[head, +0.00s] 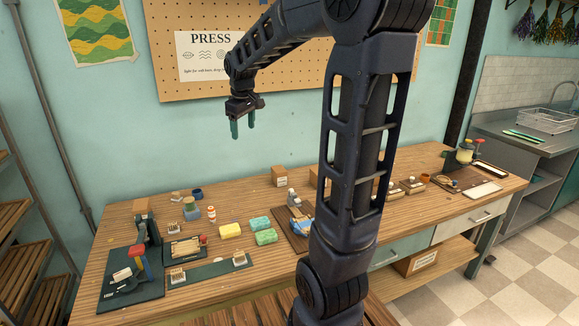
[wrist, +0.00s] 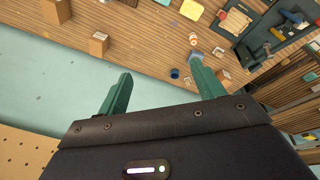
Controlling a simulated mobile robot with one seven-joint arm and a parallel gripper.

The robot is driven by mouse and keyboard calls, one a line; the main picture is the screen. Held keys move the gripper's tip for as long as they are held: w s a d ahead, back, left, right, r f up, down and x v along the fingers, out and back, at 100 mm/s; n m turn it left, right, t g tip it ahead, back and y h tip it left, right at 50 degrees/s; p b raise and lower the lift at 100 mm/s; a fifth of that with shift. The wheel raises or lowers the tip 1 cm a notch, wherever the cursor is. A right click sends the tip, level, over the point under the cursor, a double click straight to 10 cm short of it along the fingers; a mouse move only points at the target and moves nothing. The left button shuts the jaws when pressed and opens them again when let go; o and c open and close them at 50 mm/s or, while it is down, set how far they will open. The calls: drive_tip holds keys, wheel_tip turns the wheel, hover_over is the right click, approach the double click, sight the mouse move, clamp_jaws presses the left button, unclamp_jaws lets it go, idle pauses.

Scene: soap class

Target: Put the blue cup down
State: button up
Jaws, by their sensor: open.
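The small dark blue cup (head: 197,192) stands on the wooden worktable toward its back left edge. In the wrist view the blue cup (wrist: 175,73) shows between the two green fingers, below them and close to the table's edge. My gripper (head: 242,136) hangs well above the table in front of the wall, fingers pointing down. In the wrist view my gripper (wrist: 162,66) has its fingers wide apart with nothing held between them.
A cardboard box (head: 279,176) stands at the back. A dark press (head: 138,278) is at the left. The wooden worktable (head: 235,205) has bare room between the cup and the box.

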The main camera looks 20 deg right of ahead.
drive_tip(key=s+d+f+m, duration=0.1)
drive_tip(key=s+d+m, duration=0.1)
drive_tip(key=s, duration=0.6)
drive_tip(key=s+d+f+m+t, duration=0.1)
drive_tip(key=s+d+m, duration=0.1)
drive_tip(key=s, duration=0.7)
drive_tip(key=s+d+f+m, duration=0.2)
drive_tip(key=s+m, duration=0.1)
drive_tip(key=s, duration=0.5)
drive_tip(key=shift+s+t, duration=0.2)
drive_tip(key=shift+t, duration=0.2)
